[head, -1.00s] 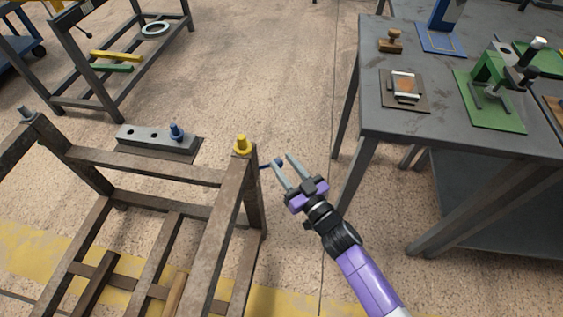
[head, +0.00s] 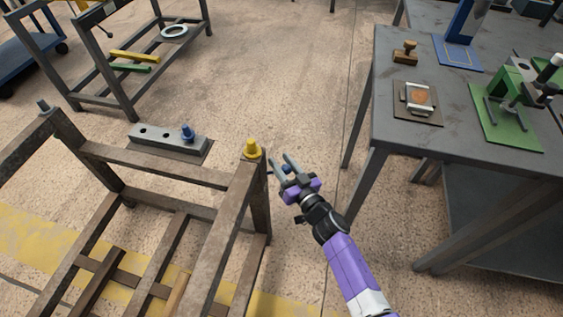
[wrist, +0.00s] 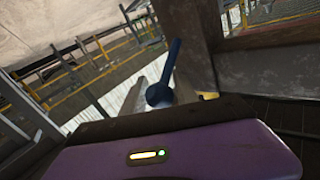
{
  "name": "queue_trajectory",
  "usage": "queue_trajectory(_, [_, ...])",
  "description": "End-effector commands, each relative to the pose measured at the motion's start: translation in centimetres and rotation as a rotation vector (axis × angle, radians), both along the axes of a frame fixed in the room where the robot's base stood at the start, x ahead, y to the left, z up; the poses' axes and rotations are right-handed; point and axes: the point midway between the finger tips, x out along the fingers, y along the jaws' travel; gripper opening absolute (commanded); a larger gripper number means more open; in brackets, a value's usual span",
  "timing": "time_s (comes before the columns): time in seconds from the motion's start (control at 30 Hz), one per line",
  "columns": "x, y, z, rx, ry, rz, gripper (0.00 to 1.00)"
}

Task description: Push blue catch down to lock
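The blue catch (head: 286,169) is a short lever with a round ball end on the right side of the brown rack's post. In the head view its ball shows between the fingers of my gripper (head: 278,157), part-way down their length. The fingers are apart. In the wrist view the blue catch (wrist: 160,95) has its ball close in front of the purple gripper body, with its arm running up to the post. A pale finger shows on each side of it. I cannot tell whether either finger touches it. The post partly hides the catch's base in the head view.
A grey table (head: 400,128) with several fixtures stands on the right. A grey block (head: 160,136) with a blue pin (head: 187,133) lies behind the rack. Floor between rack and table is clear.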

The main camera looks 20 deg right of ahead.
Motion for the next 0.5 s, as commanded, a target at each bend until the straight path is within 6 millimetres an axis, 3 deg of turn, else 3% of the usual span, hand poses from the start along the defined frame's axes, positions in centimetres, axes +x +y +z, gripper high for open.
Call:
queue_trajectory(0.3, [0.31, 0.01, 0.04, 0.001, -0.001, -0.001, 0.35])
queue_trajectory(0.5, [0.3, 0.02, 0.05, 0.0, -0.001, -0.001, 0.0])
